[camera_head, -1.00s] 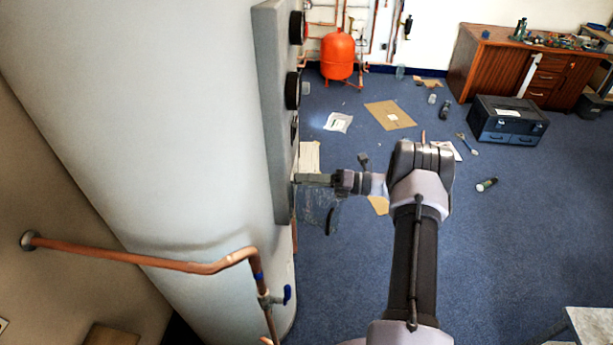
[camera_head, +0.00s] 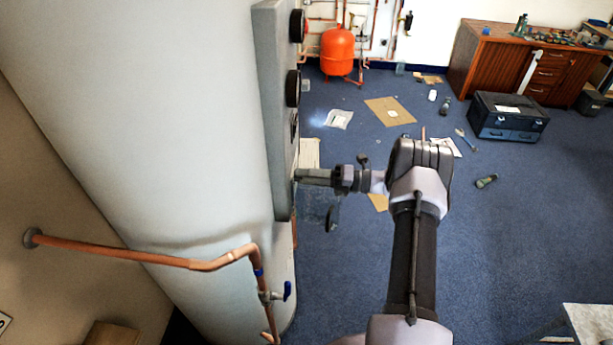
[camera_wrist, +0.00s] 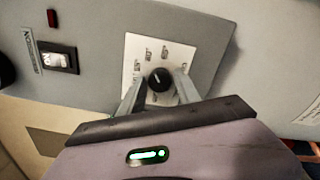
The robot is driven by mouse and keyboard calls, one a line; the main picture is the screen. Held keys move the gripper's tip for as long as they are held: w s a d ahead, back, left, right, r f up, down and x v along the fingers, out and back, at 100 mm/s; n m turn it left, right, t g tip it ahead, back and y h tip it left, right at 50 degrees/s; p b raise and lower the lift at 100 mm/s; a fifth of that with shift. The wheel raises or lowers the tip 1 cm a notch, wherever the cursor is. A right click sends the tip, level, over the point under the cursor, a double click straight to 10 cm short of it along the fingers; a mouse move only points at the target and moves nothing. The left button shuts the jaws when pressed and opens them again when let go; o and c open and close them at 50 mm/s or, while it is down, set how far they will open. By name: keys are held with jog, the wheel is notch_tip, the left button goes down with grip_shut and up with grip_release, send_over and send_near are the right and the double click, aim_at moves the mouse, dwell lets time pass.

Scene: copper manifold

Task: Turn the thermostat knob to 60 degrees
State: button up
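The thermostat knob (camera_wrist: 159,79) is small, round and black, with a pale mark near its upper edge. It sits on a white dial plate (camera_wrist: 148,45) with several printed marks, too blurred to read. My gripper (camera_wrist: 160,82) has one finger on each side of the knob in the wrist view. The fingers look parted with narrow gaps beside the knob; contact is not clear. In the head view my gripper (camera_head: 299,176) reaches left to the face of the grey panel (camera_head: 272,110); the knob is hidden there by the edge-on angle.
A rocker switch (camera_wrist: 58,60) and red lamp (camera_wrist: 52,18) are left of the dial. Black round gauges (camera_head: 293,88) stick out of the panel above my gripper. A copper pipe (camera_head: 150,255) with a blue-handled valve (camera_head: 287,291) runs below.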

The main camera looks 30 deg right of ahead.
jog(key=shift+o, duration=0.6)
jog(key=p+v, duration=0.1)
jog(key=v, duration=1.6)
jog(key=shift+s+d, duration=0.2)
